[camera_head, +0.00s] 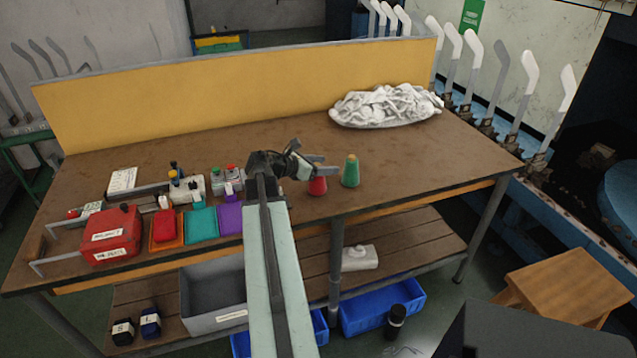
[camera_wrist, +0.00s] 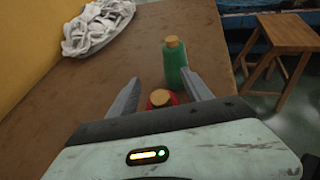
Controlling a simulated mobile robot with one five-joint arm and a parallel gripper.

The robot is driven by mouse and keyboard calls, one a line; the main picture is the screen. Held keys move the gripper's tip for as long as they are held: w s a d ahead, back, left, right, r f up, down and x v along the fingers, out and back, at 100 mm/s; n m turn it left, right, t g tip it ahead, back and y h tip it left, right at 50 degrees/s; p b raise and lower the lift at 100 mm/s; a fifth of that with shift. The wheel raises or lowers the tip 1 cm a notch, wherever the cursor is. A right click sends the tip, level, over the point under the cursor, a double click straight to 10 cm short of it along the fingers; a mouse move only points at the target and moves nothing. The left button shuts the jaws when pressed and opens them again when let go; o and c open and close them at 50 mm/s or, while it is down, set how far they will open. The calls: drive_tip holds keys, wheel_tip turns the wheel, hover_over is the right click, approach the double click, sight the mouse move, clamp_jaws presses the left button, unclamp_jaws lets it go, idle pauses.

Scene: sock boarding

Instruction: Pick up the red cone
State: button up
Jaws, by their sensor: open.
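The red cone (camera_head: 317,187) stands on the brown table, and my gripper hides its upper part in the head view. In the wrist view the red cone (camera_wrist: 162,98) shows its tan top between my two fingers, its lower part hidden by the gripper body. My gripper (camera_head: 328,170) is open, with its fingers apart on either side of the cone; it also shows in the wrist view (camera_wrist: 160,92). I cannot tell whether either finger touches the cone. A green cone (camera_head: 350,171) with a tan top stands upright just to the right; the wrist view shows it beyond the fingers (camera_wrist: 176,65).
The table (camera_head: 420,165) is bare to the right. A pile of white cloth (camera_head: 386,106) lies at the back by the yellow panel (camera_head: 240,90). A red box (camera_head: 110,236), coloured pouches and small bottles crowd the left. A wooden stool (camera_head: 570,285) stands off the right.

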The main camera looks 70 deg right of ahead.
clamp_jaws()
drive_tip(key=shift+r, duration=0.1)
